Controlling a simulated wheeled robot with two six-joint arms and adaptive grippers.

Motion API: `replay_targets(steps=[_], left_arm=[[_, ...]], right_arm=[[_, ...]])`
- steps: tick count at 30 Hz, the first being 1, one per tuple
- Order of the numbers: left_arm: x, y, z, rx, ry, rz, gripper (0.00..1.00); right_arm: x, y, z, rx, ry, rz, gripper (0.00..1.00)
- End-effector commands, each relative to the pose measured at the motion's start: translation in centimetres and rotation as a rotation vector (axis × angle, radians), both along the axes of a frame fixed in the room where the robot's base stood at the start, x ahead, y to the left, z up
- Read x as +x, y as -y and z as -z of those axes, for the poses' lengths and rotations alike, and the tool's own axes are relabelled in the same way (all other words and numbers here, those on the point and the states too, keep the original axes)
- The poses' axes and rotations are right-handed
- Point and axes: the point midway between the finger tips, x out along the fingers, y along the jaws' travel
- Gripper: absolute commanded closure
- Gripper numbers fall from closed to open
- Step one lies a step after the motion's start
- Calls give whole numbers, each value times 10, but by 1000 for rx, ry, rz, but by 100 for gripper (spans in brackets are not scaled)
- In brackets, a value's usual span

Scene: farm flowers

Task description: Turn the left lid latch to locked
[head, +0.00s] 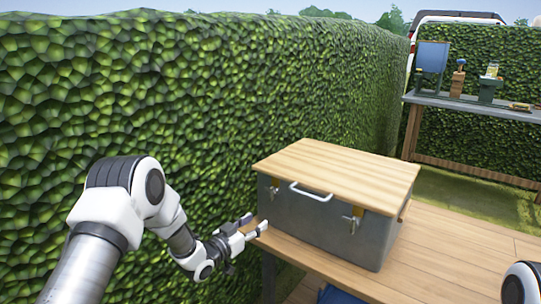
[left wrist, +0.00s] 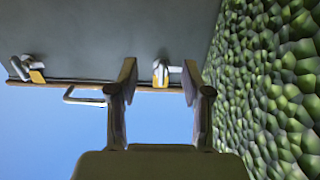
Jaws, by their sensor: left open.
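A grey metal box (head: 325,232) with a light wooden lid (head: 340,172) and a white handle (head: 310,192) stands on a wooden table. The left latch (head: 273,186) is on its front below the lid edge. In the left wrist view, which is inverted, this latch (left wrist: 160,74) shows a metal lever lying sideways beside a yellow plate. The right latch (head: 353,219) also shows there (left wrist: 30,70), its lever tilted. My left gripper (head: 257,224) is open and empty, in front of the box's left end. In the wrist view the left latch appears between its fingers, apparently untouched.
A tall hedge (head: 200,100) runs close along the left and behind the box. The table top (head: 430,255) is clear to the right of the box. A far bench (head: 470,102) holds several small items.

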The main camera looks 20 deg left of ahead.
Motion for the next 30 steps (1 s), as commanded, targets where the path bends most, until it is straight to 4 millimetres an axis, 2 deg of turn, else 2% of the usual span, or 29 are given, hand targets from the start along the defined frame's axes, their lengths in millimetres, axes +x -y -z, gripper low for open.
replay_targets(steps=[1, 4, 8, 19, 22, 28, 29, 30], left_arm=[[1, -3, -40, -3, 8, -6, 51], [3, -6, -60, -6, 21, -10, 51], [9, -3, -59, -3, 26, -9, 51], [69, 19, -56, -3, 25, -9, 51], [76, 21, -57, -4, 24, -10, 51], [77, 21, -57, -5, 23, -11, 51], [77, 21, -57, -5, 23, -11, 55], [76, 21, -57, -5, 23, -11, 69]], right_arm=[[0, 0, -33, 0, -1, 0, 60], [-1, 0, -43, 0, -2, 0, 60], [-1, 0, -39, 0, -3, 0, 60], [-1, 0, -30, 0, -2, 0, 60], [-1, 0, -30, 0, -2, 0, 60], [-1, 0, -30, 0, -2, 0, 60], [-1, 0, -30, 0, -2, 0, 60], [-1, 0, -30, 0, -2, 0, 60]])
